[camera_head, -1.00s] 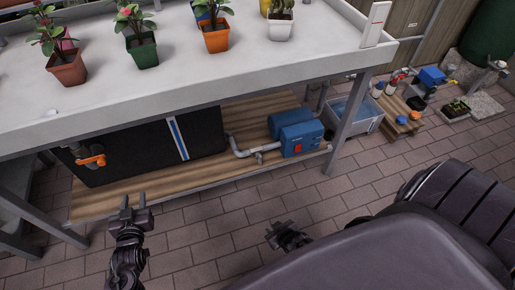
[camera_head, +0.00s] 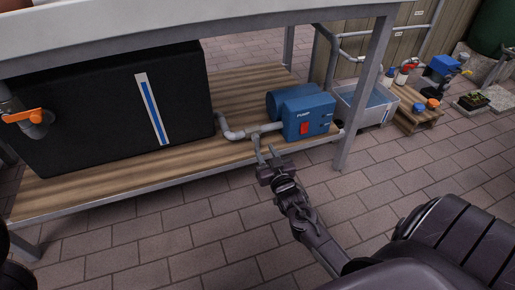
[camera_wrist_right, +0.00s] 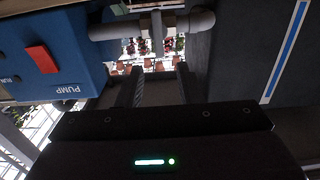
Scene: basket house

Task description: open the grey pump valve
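The grey pump valve (camera_head: 256,139) sits on the grey pipe just left of the blue pump (camera_head: 308,118), low on the wooden shelf. In the right wrist view the valve's grey handle (camera_wrist_right: 157,34) stands out from the pipe, beyond and between my fingertips. My right gripper (camera_head: 264,150) is open and empty at the shelf's front edge, close to the valve; I cannot tell whether it touches. Its two fingers (camera_wrist_right: 158,72) are spread in the right wrist view. My left gripper is not in view.
A black tank (camera_head: 105,115) stands left of the pump, with an orange-handled valve (camera_head: 24,116) at its left. The white tabletop (camera_head: 190,22) overhangs the shelf (camera_head: 115,182). A table leg (camera_head: 365,95) stands right of the pump. The tiled floor (camera_head: 190,245) in front is free.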

